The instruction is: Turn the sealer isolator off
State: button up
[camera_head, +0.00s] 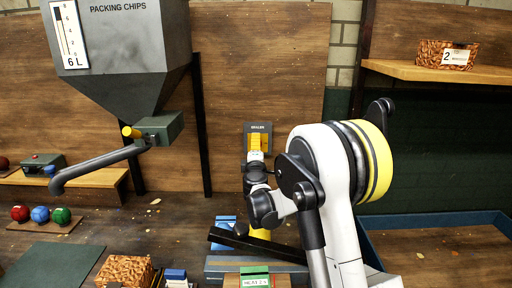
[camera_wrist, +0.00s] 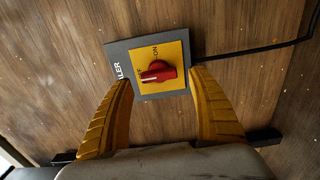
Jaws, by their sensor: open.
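The sealer isolator (camera_wrist: 116,58) is a grey plate on the wooden wall with a yellow panel (camera_wrist: 176,50) and a red rotary knob (camera_wrist: 158,72). The word ON shows beside the knob; other lettering is partly hidden. The knob's bar lies roughly crosswise in the wrist view; I cannot tell its exact setting. My gripper (camera_wrist: 161,79) is open, its yellow fingers either side of the panel's lower part, with the knob between them and no visible contact. In the head view the plate (camera_head: 258,127) shows above my gripper (camera_head: 256,143), which hides the knob.
A packing chips hopper (camera_head: 125,50) with a grey spout hangs at the left. Red, blue and green balls (camera_head: 40,214) sit on the bench. A shelf (camera_head: 435,72) with a patterned box (camera_head: 447,54) is at the upper right, above a blue-edged tray (camera_head: 430,222).

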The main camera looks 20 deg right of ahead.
jog(key=v, duration=0.9)
jog(key=shift+s, duration=0.25)
jog(key=shift+a, duration=0.1)
jog(key=s+r+m+g, duration=0.2)
jog(key=s+m+g, duration=0.5)
jog(key=s, duration=1)
jog(key=s+a+f+m+g+y, duration=0.1)
jog(key=s+a+f+m+y, duration=0.1)
jog(key=s+a, duration=0.2)
jog(key=s+a+f+m+y, duration=0.2)
jog(key=s+a+f, duration=0.1)
jog(key=s, duration=0.6)
jog(key=s+a+f+m+g+y, duration=0.1)
jog(key=s+a+f+m+y, duration=0.1)
jog(key=s+a, duration=0.3)
jog(key=shift+s+f+m+g+y, duration=0.15)
jog(key=shift+s+f+y, duration=0.1)
jog(key=shift+s, duration=0.45)
jog(key=shift+s+f+m+g+y, duration=0.15)
jog(key=shift+s+f+y, duration=0.1)
jog(key=shift+s, duration=0.4)
